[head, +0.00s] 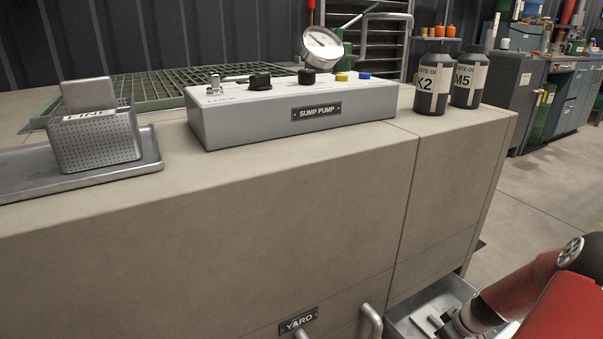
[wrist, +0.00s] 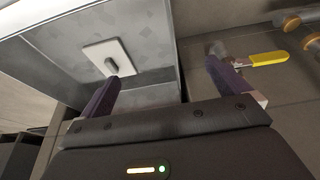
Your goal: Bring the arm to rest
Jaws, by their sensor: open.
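My red arm (head: 565,290) enters the head view at the lower right and reaches down toward an open grey drawer or tray (head: 455,292) low on the bench front. In the wrist view my gripper (wrist: 163,72) is open, its two dark fingers wide apart with nothing between them. The left finger shows over the grey tray (wrist: 150,25), close to a light plate with a dark knob (wrist: 112,62); whether they touch I cannot tell. The right finger is outside the tray, near a yellow-handled lever (wrist: 265,59).
The bench (head: 250,225) carries a SUMP PUMP box (head: 290,115) with a gauge (head: 322,46), a perforated bin (head: 95,140) on a tray, and two dark bottles (head: 434,90). A YARD label (head: 298,321) and metal handles are on its front. Open floor (head: 560,190) lies right.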

